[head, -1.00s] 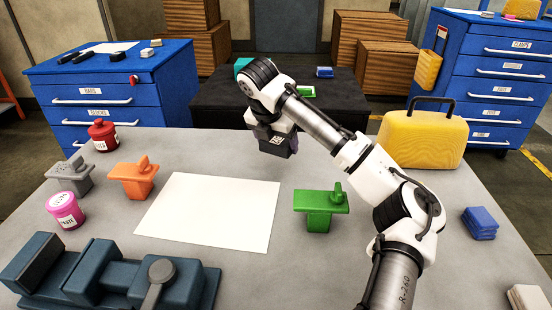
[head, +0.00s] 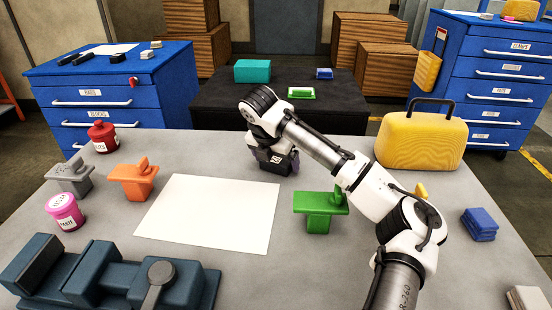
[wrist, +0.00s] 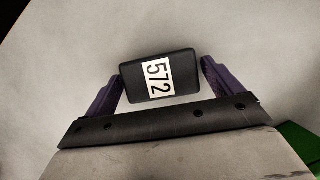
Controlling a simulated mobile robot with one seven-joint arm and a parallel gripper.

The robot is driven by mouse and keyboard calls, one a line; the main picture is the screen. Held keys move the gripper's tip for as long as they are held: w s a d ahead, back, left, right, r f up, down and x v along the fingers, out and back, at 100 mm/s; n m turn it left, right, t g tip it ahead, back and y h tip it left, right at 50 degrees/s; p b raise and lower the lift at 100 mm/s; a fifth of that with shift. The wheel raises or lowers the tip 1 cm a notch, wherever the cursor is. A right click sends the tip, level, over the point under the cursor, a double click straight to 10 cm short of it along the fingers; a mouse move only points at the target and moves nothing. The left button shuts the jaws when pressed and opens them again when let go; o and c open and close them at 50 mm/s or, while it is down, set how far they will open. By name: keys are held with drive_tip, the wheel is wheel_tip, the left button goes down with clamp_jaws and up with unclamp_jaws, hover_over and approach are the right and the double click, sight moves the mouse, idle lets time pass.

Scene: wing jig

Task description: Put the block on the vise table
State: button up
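The block is at or very near the table top; exact contact cannot be told. The blue-grey vise (head: 100,278) stands at the near left of this table.
A white sheet (head: 210,212), a green piece (head: 318,222) and an orange piece (head: 133,190) lie nearer. A yellow case (head: 422,142) stands right. Behind is a black table (head: 225,115) with a teal box (head: 252,71). Bare table surrounds the block.

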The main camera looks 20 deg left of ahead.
drive_tip(key=shift+o, duration=0.6)
drive_tip(key=shift+r, duration=0.3)
drive_tip(key=v, duration=1.1)
drive_tip(key=shift+s+r, duration=0.2)
drive_tip(key=shift+r, duration=0.1)
drive_tip(key=shift+r, duration=0.1)
